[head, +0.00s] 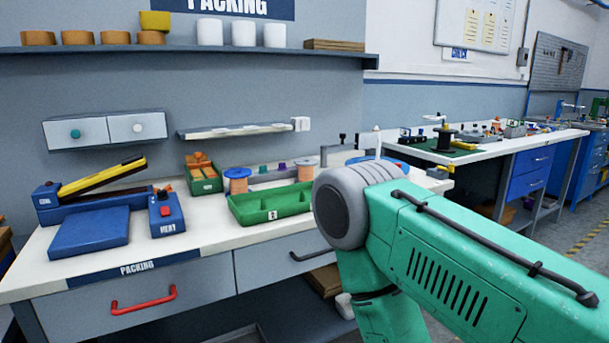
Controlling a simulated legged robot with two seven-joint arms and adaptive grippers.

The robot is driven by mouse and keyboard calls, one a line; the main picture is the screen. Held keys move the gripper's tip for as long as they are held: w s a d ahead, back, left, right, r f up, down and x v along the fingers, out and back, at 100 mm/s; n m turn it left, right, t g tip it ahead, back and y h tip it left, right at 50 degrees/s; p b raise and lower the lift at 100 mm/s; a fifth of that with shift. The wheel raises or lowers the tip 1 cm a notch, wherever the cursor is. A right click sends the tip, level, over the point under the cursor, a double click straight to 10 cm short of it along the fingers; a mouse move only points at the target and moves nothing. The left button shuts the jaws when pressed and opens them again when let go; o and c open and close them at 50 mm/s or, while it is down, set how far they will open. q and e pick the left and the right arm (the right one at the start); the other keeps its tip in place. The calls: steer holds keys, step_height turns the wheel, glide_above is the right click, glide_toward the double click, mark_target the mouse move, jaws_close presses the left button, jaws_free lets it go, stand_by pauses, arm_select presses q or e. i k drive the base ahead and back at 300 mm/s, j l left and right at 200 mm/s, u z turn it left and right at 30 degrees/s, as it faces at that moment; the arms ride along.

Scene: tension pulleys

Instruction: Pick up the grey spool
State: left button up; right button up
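A spool with a grey top flange and an orange-brown winding (306,171) stands at the back of the packing bench, behind the green tray (270,217). It looks upright, and its lower part is partly hidden by the tray. A similar spool with a blue flange (237,181) stands to its left. My teal right arm crosses the right half of the view, with its grey joint just right of the tray. Neither of my grippers shows in the view.
The white packing bench (210,238) carries a blue yellow-armed device (90,215), a small blue device (167,211) and a green bin (203,177). A wall shelf (180,49) hangs above. Another bench (480,150) stands at right.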

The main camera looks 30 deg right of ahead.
mark_target(306, 165)
steer(key=i+l, duration=0.1)
steer(key=l, duration=0.25)
steer(key=i+l+u, duration=0.1)
steer(key=l, duration=0.25)
steer(key=i+l, duration=0.15)
steer(key=l, duration=0.15)
steer(key=i+l+u, duration=0.1)
steer(key=l, duration=0.25)
